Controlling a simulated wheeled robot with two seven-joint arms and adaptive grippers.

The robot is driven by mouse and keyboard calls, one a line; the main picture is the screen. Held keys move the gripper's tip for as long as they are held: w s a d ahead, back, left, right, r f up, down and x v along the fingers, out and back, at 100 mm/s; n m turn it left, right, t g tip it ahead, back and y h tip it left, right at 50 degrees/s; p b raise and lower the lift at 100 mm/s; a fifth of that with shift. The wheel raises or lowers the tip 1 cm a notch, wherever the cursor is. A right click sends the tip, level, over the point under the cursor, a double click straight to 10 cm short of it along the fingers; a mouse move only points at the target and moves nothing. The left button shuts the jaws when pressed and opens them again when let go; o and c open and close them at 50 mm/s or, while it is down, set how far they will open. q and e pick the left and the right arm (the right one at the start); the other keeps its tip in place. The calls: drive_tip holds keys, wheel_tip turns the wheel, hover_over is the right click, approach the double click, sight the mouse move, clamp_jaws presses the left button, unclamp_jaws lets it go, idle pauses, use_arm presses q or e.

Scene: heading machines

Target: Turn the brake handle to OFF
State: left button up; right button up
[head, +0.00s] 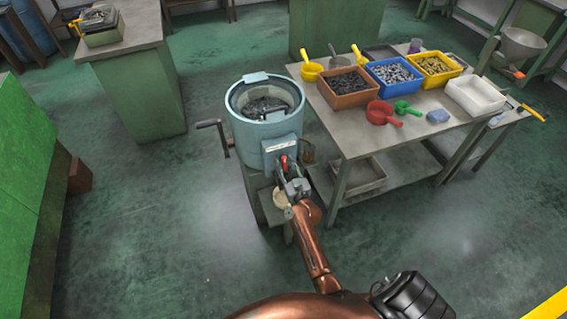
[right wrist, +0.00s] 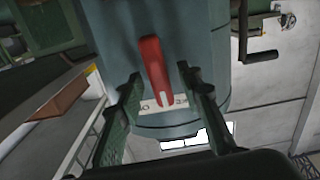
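The red brake handle (head: 284,162) is on the front of a light blue round machine (head: 266,128), below a small label plate (head: 283,145). My right gripper (head: 291,184) is right at the handle in the head view. In the right wrist view the red handle (right wrist: 154,66) lies between the two open fingers of my right gripper (right wrist: 159,73), with a gap on each side. A white label (right wrist: 163,104) shows behind the handle's end; its lettering is partly hidden and too small to read surely. My left gripper is not in view.
A crank (head: 217,135) sticks out of the machine's left side. A table (head: 358,140) with bins of parts and scoops stands close to its right. A green cabinet with a grey top (head: 130,40) is at the back left.

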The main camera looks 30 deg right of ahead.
drive_tip(key=shift+w+d, duration=0.15)
drive_tip(key=shift+w, duration=0.25)
drive_tip(key=shift+c, duration=0.3)
clamp_jaws()
